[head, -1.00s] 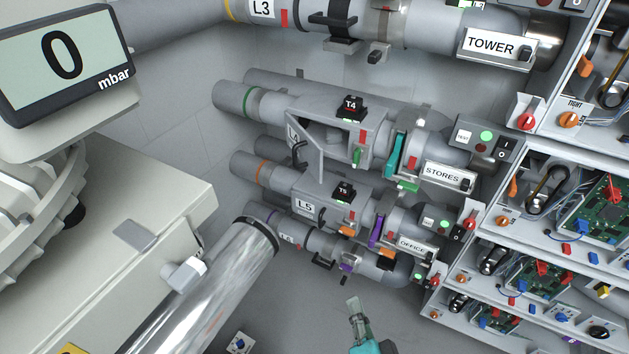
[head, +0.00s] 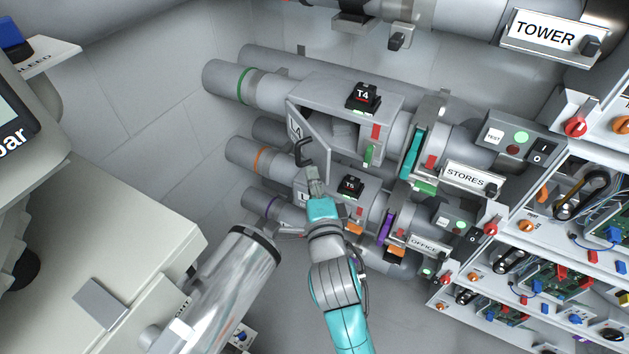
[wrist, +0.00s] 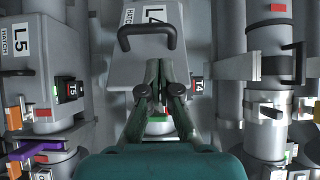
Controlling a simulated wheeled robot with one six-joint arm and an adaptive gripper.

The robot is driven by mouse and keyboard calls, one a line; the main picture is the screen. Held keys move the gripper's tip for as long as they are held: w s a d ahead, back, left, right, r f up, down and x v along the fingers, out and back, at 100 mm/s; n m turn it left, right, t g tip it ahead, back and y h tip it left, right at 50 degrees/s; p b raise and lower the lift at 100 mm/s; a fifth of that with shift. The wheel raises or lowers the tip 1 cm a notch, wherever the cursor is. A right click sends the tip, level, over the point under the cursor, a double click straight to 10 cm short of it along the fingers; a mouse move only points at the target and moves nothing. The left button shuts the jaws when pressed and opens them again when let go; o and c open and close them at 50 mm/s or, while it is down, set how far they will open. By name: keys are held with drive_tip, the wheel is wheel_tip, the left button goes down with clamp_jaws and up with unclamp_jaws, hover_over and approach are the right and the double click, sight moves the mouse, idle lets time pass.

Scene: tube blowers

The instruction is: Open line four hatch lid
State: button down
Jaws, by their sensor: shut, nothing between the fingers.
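The line four hatch lid (head: 311,133) stands swung open on the left of its grey housing (head: 398,92), with the black handle (head: 304,152) on its outer face. The opening beside it shows a paler interior. In the wrist view the L4 lid (wrist: 180,70) fills the upper middle, its black handle (wrist: 147,38) just beyond my fingertips. My gripper (head: 314,178) is shut and empty, its tips just below the handle in the head view. The wrist view shows my gripper (wrist: 159,68) with its fingers together in front of the lid. I cannot tell whether they touch it.
The T4 block (head: 363,97) and a green tab (head: 369,155) are on the line four housing. The L5 line with its T5 block (head: 348,187) lies just below. A shiny metal tube (head: 225,285) stands at lower left. Shelves with circuit boards (head: 540,270) are at right.

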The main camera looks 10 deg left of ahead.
sight(308, 157)
drive_tip(key=shift+x, duration=3.1)
